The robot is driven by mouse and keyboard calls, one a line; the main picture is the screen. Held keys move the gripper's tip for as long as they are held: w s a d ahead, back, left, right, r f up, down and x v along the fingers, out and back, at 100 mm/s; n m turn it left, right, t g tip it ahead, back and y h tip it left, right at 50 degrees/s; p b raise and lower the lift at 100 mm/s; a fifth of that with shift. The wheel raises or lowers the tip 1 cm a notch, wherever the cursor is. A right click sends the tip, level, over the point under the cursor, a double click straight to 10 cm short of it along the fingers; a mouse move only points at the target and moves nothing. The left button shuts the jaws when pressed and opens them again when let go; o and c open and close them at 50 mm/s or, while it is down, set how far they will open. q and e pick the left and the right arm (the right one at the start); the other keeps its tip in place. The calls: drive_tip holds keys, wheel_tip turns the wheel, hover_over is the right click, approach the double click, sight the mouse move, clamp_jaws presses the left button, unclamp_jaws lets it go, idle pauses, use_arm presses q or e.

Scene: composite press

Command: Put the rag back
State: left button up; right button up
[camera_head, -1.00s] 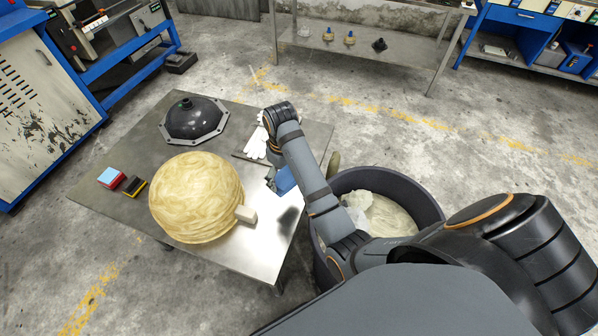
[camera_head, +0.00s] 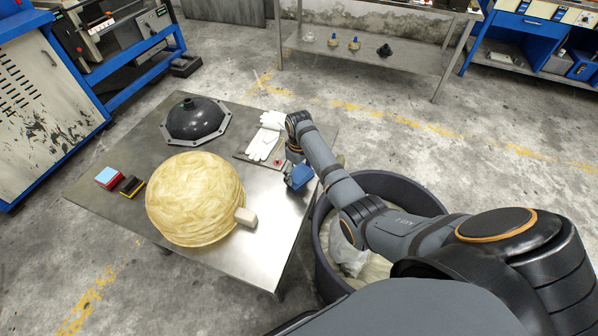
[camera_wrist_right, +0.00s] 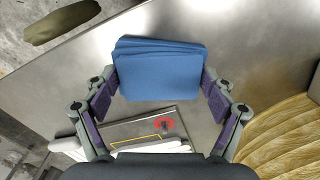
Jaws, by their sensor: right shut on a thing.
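The rag is a folded blue cloth (camera_head: 299,176) near the right edge of the metal table (camera_head: 257,262) in the head view. In the right wrist view the rag (camera_wrist_right: 160,72) sits as a layered stack between the two fingers. My right gripper (camera_wrist_right: 158,88) is shut on it from both sides. In the head view my right gripper (camera_head: 292,168) is partly hidden by its own wrist. I cannot tell whether the rag touches the table. My left gripper is not in view.
A large yellowish ball (camera_head: 194,198) and a black dome (camera_head: 194,121) stand on the table. A round dark bin (camera_head: 412,192) stands to the right. The table's front right is clear.

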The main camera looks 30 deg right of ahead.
sight(299, 173)
drive_tip(key=o, duration=1.1)
drive_tip(key=shift+f, duration=0.1)
wheel_tip(299, 173, up, 12)
drive_tip(key=shift+r, duration=0.15)
